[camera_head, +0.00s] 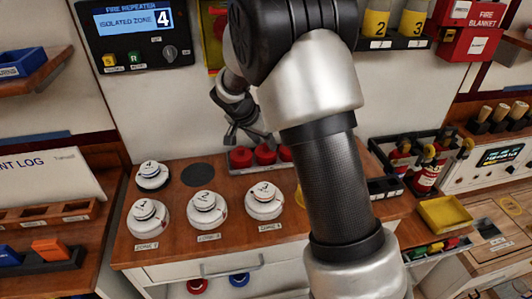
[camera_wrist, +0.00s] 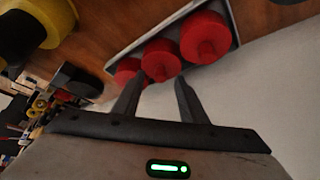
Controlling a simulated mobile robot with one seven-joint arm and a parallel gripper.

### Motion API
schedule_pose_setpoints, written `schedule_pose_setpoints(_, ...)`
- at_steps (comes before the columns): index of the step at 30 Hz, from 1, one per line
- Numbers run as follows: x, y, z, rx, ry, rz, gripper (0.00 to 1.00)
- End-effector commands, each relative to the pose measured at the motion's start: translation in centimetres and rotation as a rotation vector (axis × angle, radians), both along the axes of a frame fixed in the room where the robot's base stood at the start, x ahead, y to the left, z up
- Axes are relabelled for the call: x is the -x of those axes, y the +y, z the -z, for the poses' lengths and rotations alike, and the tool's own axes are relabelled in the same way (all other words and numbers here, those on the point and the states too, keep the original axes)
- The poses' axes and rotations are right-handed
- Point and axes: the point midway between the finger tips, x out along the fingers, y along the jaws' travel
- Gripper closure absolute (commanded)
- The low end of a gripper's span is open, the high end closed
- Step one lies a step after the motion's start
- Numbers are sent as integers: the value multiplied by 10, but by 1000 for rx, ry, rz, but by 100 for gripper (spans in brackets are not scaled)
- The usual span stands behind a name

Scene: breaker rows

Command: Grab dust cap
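Red dust caps sit in a row in a grey tray (camera_head: 262,167) at the back of the wooden counter. The left cap (camera_head: 241,155), middle cap (camera_head: 264,154) and right cap (camera_head: 285,153) show in the head view, the right one partly behind my arm. In the wrist view, a near red cap (camera_wrist: 206,36), a middle cap (camera_wrist: 161,58) and a far cap (camera_wrist: 127,70) lie just beyond my fingertips, each with a small knob. My gripper (camera_head: 247,133) is open and empty above the tray; its two parted fingers (camera_wrist: 159,80) point towards the caps.
White detectors on bases stand on the counter: one at the left (camera_head: 148,217), one in the middle (camera_head: 204,208), one at the right (camera_head: 263,200), and one behind (camera_head: 152,175). A dark round spot (camera_head: 198,174) is bare. A fire repeater panel (camera_head: 136,30) reads isolated zone 4.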

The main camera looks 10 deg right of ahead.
Motion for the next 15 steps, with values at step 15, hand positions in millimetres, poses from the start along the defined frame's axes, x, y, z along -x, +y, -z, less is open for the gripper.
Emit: schedule_pose_setpoints(15,-4,-4,10,-1,-1,0,87)
